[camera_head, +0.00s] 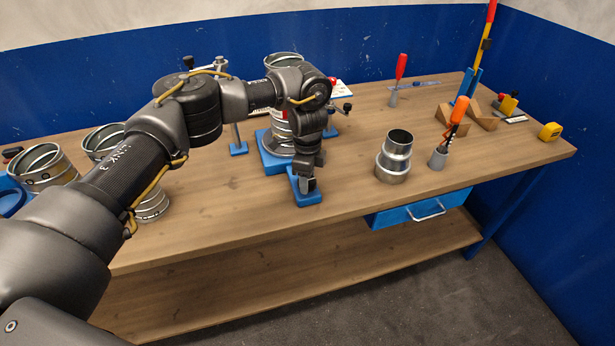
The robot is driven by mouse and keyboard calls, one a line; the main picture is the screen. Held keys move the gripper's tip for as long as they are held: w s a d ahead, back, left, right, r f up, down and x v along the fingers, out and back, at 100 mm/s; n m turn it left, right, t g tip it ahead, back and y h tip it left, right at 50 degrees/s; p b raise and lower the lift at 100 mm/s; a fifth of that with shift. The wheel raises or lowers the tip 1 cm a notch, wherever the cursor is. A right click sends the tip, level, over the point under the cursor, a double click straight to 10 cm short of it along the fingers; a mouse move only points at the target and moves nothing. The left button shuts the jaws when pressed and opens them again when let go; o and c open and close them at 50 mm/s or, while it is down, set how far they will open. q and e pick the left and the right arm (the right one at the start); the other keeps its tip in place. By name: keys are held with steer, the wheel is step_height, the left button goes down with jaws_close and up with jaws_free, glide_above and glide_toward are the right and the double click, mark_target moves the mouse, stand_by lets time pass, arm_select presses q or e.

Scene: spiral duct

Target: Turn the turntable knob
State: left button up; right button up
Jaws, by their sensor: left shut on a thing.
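My left arm reaches in from the left, and my left gripper (307,186) points down over a small blue plate (309,200) at the front of the turntable. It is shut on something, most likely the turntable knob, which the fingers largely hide. Behind it stands the turntable's blue base (268,160) with a metal duct piece on it, partly hidden by my arm and hand. My right gripper is not in view.
Metal duct rings (42,170) stand at the left. A blue drawer (400,216) hangs under the table's front edge.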

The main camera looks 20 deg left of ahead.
arm_select(q)
steer(key=o, duration=1)
steer(key=shift+r, duration=0.1)
step_height(320, 180, up, 11)
steer(key=shift+f+b, duration=0.15)
steer(key=shift+b, duration=0.4)
